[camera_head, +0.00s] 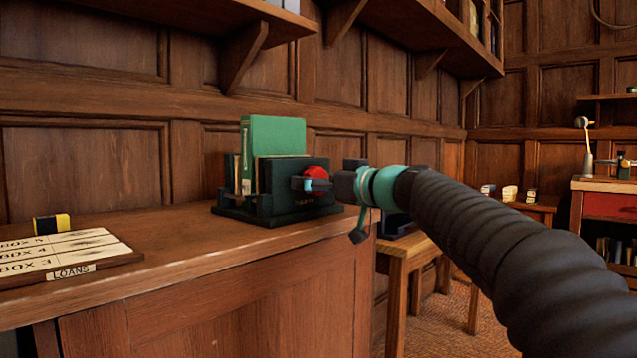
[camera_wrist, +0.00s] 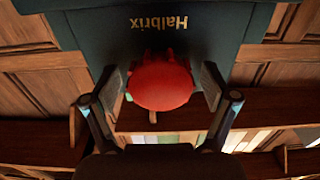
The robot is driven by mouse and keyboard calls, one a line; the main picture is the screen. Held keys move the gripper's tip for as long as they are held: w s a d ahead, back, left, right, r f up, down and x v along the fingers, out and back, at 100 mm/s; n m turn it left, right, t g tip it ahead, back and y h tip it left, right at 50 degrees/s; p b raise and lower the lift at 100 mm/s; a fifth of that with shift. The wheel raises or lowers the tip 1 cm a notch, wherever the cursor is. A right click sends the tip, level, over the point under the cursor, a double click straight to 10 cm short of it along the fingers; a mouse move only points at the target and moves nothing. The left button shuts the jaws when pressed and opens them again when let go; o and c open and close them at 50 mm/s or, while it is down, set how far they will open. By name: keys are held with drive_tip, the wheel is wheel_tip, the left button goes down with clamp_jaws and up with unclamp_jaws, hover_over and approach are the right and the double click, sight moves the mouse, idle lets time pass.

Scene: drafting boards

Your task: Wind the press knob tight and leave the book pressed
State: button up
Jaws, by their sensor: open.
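The dark press (camera_head: 302,206) stands on the wooden counter with a green book (camera_head: 275,137) upright between its plates. The red press knob (camera_head: 317,173) is on the press's right side, partly hidden by my gripper. My gripper (camera_head: 312,184) reaches in from the right at the knob. In the wrist view the round red knob (camera_wrist: 162,84) sits between the two open fingers of my gripper (camera_wrist: 162,88), with a narrow gap at each side. The press face (camera_wrist: 160,40) behind it bears the word "Halbrix". How tightly the plates press the book I cannot tell.
A board marked "LOANS" (camera_head: 62,254) and a small yellow-and-black block (camera_head: 51,223) lie at the left of the counter (camera_head: 180,240). A wooden table (camera_head: 408,254) stands beyond the counter's right end. Shelves (camera_head: 400,25) hang above.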

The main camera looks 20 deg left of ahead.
drive_tip(key=shift+f+n+b, duration=0.3)
drive_tip(key=shift+b, duration=0.6)
drive_tip(key=shift+f+n+b, duration=0.15)
drive_tip(key=shift+n+b, duration=0.35)
drive_tip(key=shift+b, duration=0.2)
drive_tip(key=shift+r+n, duration=0.4)
drive_tip(key=shift+n, duration=0.3)
drive_tip(key=n, duration=0.9)
drive_tip(key=shift+n, duration=0.3)
drive_tip(key=n, duration=0.5)
